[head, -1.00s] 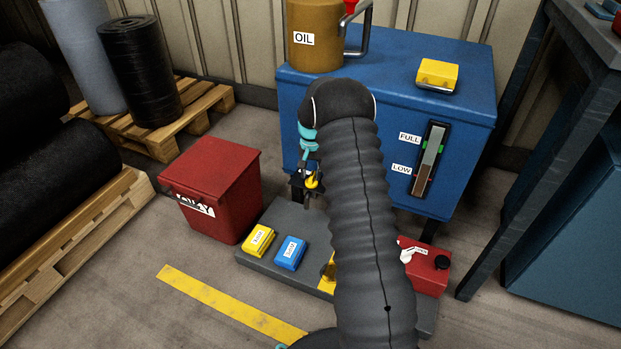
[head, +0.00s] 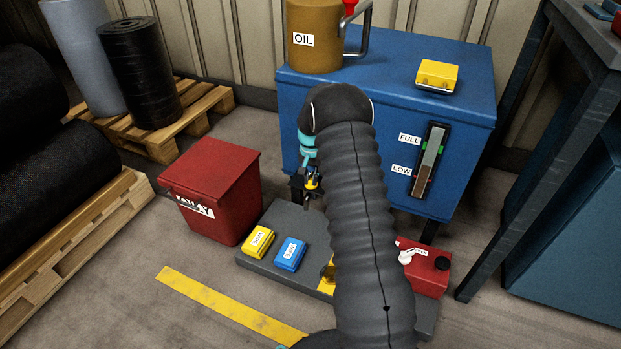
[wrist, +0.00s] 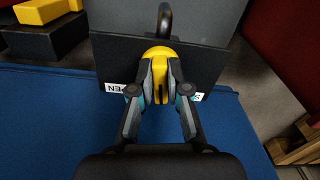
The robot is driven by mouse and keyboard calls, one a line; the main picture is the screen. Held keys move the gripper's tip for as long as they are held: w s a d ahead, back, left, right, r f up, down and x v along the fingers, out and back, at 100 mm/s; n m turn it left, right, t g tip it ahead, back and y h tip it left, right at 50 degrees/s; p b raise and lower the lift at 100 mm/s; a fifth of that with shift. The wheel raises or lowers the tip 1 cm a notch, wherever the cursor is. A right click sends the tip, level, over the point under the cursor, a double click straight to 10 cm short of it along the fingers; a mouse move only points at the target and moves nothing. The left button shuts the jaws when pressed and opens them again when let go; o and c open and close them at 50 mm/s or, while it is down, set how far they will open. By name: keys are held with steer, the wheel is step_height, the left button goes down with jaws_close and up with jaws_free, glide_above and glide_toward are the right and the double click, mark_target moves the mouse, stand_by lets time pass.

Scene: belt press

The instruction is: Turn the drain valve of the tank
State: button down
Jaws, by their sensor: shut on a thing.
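The blue tank (head: 463,150) stands against the back wall, with FULL and LOW labels beside a level gauge (head: 432,158) on its front. The drain valve's yellow handle (wrist: 158,52) shows in the wrist view in front of a dark plate (wrist: 118,58). White labels on the plate are partly covered; one reads "PEN". My gripper (wrist: 160,94) is shut on the yellow handle, one finger on each side. Some yellow of the handle shows there.
A red bin (head: 212,185) stands left of the tank. A grey platform (head: 272,222) below holds a yellow box (head: 258,241), a blue box (head: 290,253) and a red container (head: 425,270). An oil can (head: 315,50) and yellow box (head: 438,76) sit on the tank.

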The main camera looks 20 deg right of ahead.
steer(key=shift+n, duration=0.3)
steer(key=shift+d+n, duration=0.15)
steer(key=shift+n, duration=2.95)
steer(key=c, duration=1.1)
jaws_free()
steer(key=shift+c, duration=0.2)
step_height(320, 180, up, 12)
